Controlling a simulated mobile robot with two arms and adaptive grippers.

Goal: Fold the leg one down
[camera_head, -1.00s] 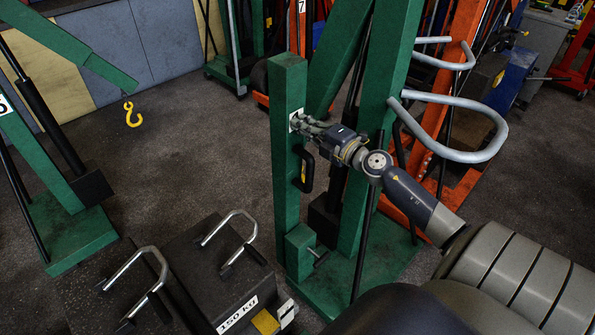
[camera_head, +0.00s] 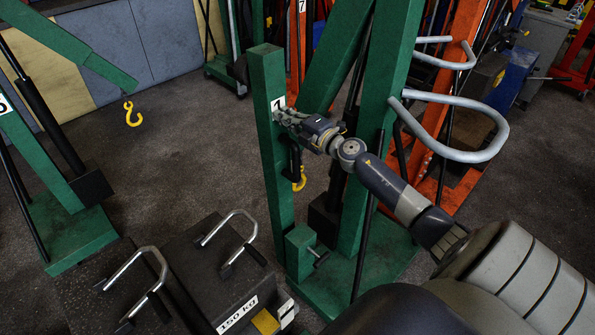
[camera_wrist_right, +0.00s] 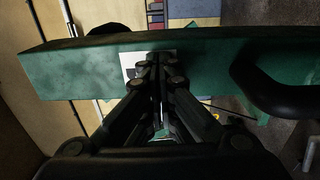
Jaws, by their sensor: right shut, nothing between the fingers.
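Leg one (camera_head: 274,190) is a green bar with a white "1" label near its top. It stands steep on the green crane base (camera_head: 370,262), its top leaning left, away from the crane's column (camera_head: 384,120). My right gripper (camera_head: 281,115) is shut and empty, its fingertips at the label. In the right wrist view the shut gripper (camera_wrist_right: 158,62) meets the face of leg one (camera_wrist_right: 220,62) over the white label, seemingly touching. A black handle on the leg is partly hidden behind my gripper in the head view. My left gripper is not in view.
A dark 150 kg weight (camera_head: 225,284) with metal handles lies on the floor left of the base. Another green crane (camera_head: 75,225) stands at left with a yellow hook (camera_head: 132,114). Bare floor (camera_head: 190,165) lies between. A grey curved handle (camera_head: 480,150) juts out at right.

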